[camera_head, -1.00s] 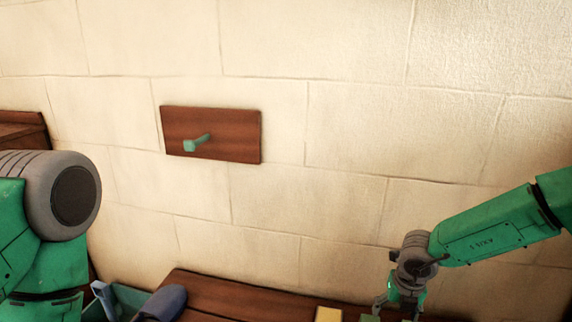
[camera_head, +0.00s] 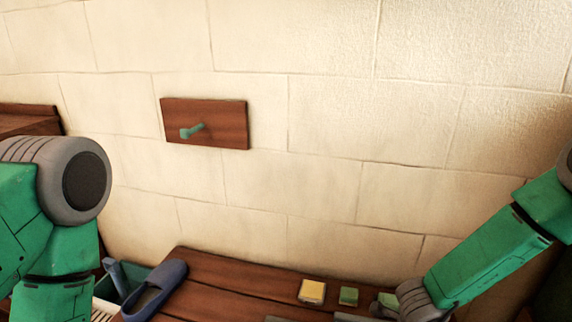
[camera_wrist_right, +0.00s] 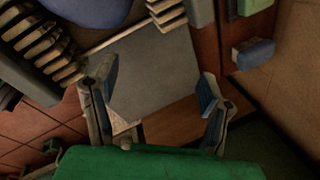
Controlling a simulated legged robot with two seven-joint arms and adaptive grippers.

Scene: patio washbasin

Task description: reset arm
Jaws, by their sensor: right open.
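My right arm comes in from the right in the head view, its wrist low over the right end of the wooden counter; the fingers are hidden there. In the right wrist view my right gripper (camera_wrist_right: 158,98) is open, its two blue-padded fingers spread apart with nothing held between them. A flat grey surface (camera_wrist_right: 155,70) lies beyond and between the fingers. My left arm stands at the left edge of the head view, and its gripper is out of sight.
A wooden board with a green peg (camera_head: 192,131) hangs on the pale block wall.

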